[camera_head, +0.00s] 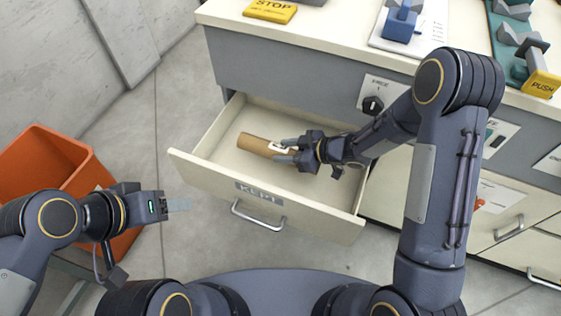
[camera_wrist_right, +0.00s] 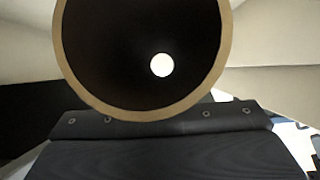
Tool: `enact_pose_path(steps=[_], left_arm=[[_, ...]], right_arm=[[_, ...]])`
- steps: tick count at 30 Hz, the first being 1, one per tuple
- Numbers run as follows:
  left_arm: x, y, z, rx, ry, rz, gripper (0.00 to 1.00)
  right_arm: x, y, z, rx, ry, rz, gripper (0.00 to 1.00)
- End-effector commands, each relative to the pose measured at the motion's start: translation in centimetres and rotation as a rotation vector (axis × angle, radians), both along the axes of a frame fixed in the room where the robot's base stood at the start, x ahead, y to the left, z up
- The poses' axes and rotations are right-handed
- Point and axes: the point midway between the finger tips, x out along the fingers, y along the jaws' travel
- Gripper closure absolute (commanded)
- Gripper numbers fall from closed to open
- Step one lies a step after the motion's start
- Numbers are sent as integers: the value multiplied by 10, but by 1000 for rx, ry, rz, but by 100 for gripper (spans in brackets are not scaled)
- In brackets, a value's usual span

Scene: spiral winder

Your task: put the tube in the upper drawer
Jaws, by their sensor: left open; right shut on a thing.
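The brown cardboard tube (camera_head: 259,144) is inside the open upper drawer (camera_head: 268,194), lying lengthwise toward my right gripper. My right gripper (camera_head: 284,150) reaches into the drawer from the right and is shut on the tube's near end. In the right wrist view the tube (camera_wrist_right: 72,62) shows its round open end close up, with a bright spot at the far end of its bore. Whether the tube touches the drawer floor I cannot tell. My left gripper (camera_head: 178,205) is open and empty, outside the drawer to the left.
The drawer has a handle (camera_head: 258,216) and a label on its front. The counter (camera_head: 290,30) above holds a yellow STOP block (camera_head: 270,11) and blue parts.

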Motion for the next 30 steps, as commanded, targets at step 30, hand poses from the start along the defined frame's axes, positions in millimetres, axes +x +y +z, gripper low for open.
enact_pose_path(steps=[30], left_arm=[[0,0,-24,0,0,0,44]], right_arm=[[12,16,-57,1,-1,-2,45]])
